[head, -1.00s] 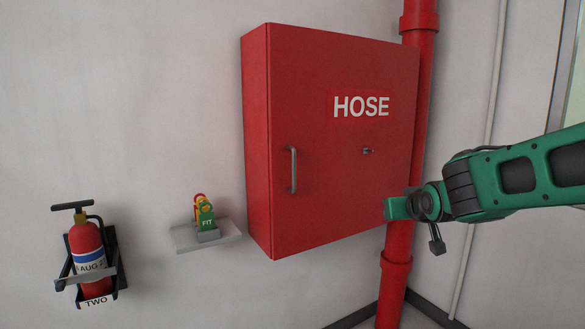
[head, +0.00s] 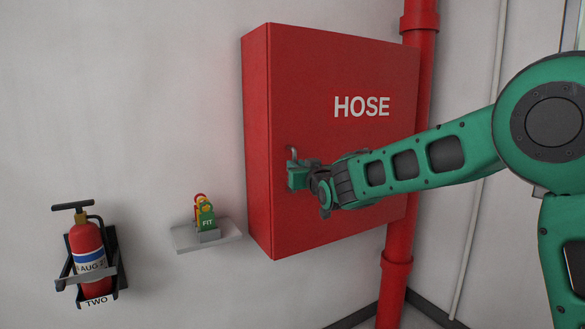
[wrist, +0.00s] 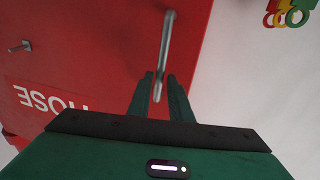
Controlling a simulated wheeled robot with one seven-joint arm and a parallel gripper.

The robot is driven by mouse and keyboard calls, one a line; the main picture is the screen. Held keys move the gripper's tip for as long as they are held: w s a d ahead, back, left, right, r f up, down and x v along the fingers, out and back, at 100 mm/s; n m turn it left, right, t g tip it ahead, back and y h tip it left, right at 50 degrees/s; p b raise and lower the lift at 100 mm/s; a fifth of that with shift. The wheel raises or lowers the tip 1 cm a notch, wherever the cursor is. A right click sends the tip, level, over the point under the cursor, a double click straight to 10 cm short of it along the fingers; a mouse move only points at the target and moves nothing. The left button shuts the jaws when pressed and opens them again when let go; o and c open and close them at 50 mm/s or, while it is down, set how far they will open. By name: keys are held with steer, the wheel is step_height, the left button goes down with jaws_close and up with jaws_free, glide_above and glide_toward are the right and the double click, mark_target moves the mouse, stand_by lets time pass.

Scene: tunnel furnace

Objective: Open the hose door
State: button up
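The red hose cabinet door (head: 350,75), lettered HOSE, is shut flat on its wall box. Its grey vertical bar handle (head: 292,153) is near the door's left edge; the lower part is hidden behind my gripper (head: 297,175). In the wrist view the handle (wrist: 166,45) runs down between the two green fingers of my gripper (wrist: 160,88). The fingers stand apart on either side of the handle, with a gap visible. I cannot tell whether either finger touches it. The door (wrist: 90,50) also shows in the wrist view, upside down.
A small wall shelf (head: 185,238) with coloured FIT tags (head: 206,215) is left of the cabinet. A fire extinguisher (head: 88,250) hangs further left. A red pipe (head: 400,245) runs down on the right. A small lock (wrist: 20,46) sticks out from the door.

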steer(key=shift+x, duration=1.55)
